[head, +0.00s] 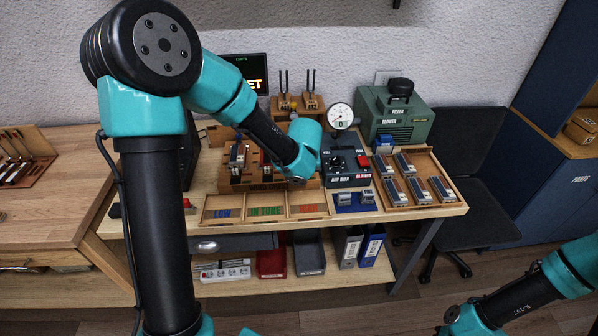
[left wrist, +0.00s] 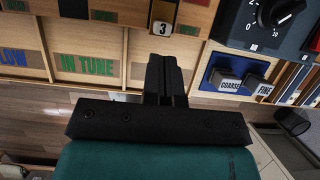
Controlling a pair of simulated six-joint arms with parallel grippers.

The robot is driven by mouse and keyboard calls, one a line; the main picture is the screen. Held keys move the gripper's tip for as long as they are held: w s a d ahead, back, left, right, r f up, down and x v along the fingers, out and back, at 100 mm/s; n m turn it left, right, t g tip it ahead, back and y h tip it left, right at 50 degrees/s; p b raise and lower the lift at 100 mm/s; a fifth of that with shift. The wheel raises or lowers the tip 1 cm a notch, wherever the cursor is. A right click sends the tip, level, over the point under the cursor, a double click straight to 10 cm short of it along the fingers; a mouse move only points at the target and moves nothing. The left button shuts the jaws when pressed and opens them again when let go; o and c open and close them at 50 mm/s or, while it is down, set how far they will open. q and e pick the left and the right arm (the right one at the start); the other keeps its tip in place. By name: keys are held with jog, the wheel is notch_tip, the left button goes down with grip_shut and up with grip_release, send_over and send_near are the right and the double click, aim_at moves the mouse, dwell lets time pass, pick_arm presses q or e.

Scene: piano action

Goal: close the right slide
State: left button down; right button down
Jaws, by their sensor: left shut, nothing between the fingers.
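In the left wrist view, a dark slide (left wrist: 163,10) sits on the wooden block above a white label marked 3; whether it is open or closed I cannot tell. The wooden block (head: 232,184) stands on the bench in the head view, its right end hidden behind my left arm. My left gripper (left wrist: 166,60) is shut and empty, its fingertips just below the label 3; I cannot tell whether they touch the block. In the head view the fingers are hidden by my wrist. My right arm shows at the lower right, away from the bench, with its gripper out of view.
A tray (head: 262,219) marked LOW and IN TUNE lies in front of the block. The air box (head: 345,180) with its gauge (head: 340,116) stands close on the right. A blue holder (head: 356,208) and a wooden tray of reed pieces (head: 447,207) lie farther right.

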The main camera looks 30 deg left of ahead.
pick_arm(q)
jog(key=v, duration=0.7)
dwell(0.3)
